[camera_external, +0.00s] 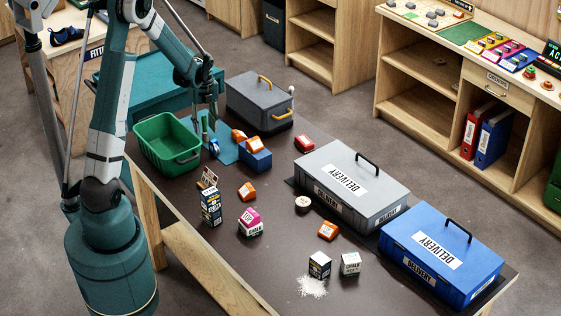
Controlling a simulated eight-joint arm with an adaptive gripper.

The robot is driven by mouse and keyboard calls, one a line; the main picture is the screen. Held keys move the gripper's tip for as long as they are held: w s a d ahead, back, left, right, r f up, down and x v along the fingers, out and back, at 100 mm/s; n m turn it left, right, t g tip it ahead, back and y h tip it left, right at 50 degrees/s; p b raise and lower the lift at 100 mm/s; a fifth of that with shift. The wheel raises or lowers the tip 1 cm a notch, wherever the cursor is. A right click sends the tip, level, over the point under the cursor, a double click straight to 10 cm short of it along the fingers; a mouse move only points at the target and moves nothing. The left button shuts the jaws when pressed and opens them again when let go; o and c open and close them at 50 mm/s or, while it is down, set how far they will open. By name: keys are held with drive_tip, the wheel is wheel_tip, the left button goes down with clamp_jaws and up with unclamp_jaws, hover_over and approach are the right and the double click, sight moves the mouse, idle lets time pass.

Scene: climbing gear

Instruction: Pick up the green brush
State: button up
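My gripper (206,108) points down over the far left part of the dark table, just right of the green bin. A small upright green piece (205,126) shows directly below the fingertips, by a flat light-blue piece (224,151). It may be the green brush, but it is too small to be sure. I cannot tell whether the fingers touch it or how far apart they are.
The green bin (151,136) stands left of my gripper, a grey toolbox (261,98) behind right. A blue box (256,159) with an orange item is close right. Grey (331,206) and blue (423,261) delivery boxes stand right. Small cartons lie in front.

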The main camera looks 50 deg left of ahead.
sight(208, 132)
drive_tip(key=shift+s+f, duration=0.1)
drive_tip(key=shift+f, duration=1.95)
drive_tip(key=c, duration=0.9)
